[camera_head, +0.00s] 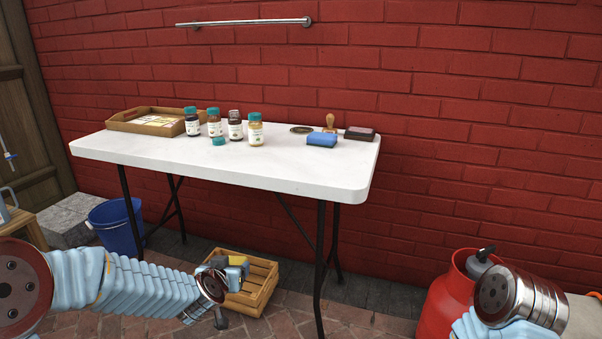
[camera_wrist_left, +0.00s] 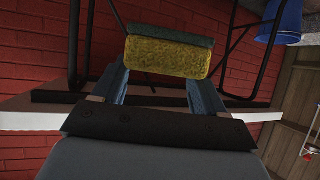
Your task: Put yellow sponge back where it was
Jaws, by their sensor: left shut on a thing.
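The yellow sponge (camera_wrist_left: 168,57) has a dark green layer along one face. It sits between the two fingers of my left gripper (camera_wrist_left: 158,85), which is shut on it. In the head view the yellow sponge (camera_head: 236,263) shows in front of and above the wooden crate (camera_head: 262,299) on the ground, partly hidden by my left gripper (camera_head: 232,270). I cannot tell whether the sponge touches the crate. A blue sponge (camera_head: 321,140) lies on the right part of the white table (camera_head: 300,181). My right arm shows at the lower right, but its gripper is not visible.
Several teal-lidded jars (camera_head: 255,131), a wooden tray (camera_head: 133,122), a wooden-handled item (camera_head: 330,122) and a dark brown block (camera_head: 360,134) are on the table. A blue bucket (camera_head: 115,226) stands at left, a red gas cylinder (camera_head: 447,295) at right. Table legs flank the crate.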

